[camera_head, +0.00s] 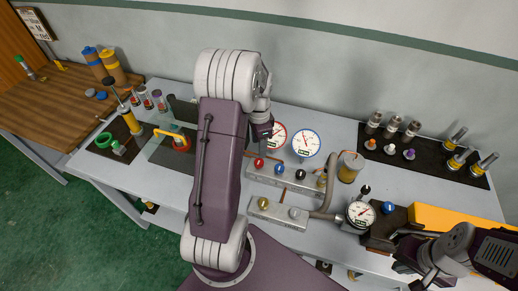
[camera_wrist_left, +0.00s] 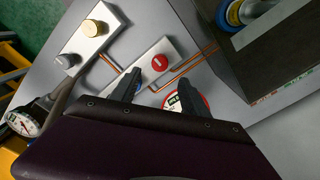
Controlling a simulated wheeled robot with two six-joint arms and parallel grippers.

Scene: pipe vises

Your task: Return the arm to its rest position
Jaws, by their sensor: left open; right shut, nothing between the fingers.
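My left arm rises through the middle of the head view. My left gripper (camera_head: 263,128) hangs over the bench near the red-rimmed gauge (camera_head: 276,136). In the left wrist view its two dark fingers stand apart with nothing held between them (camera_wrist_left: 158,90), above the manifold block with a red knob (camera_wrist_left: 160,62). A red-rimmed gauge (camera_wrist_left: 203,103) shows partly behind the right finger there. My right arm is folded at the lower right of the head view, and its dark gripper (camera_head: 406,262) is shut and empty beside the bench front; its fingertips are hard to make out.
The grey bench (camera_head: 330,120) carries a blue-rimmed gauge (camera_head: 306,143), a valve block (camera_head: 278,213), a gauge on a pipe (camera_head: 361,213) and a yellow bar (camera_head: 450,220). A dark mat with fittings (camera_head: 425,152) lies at right. A wooden table (camera_head: 50,95) stands left.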

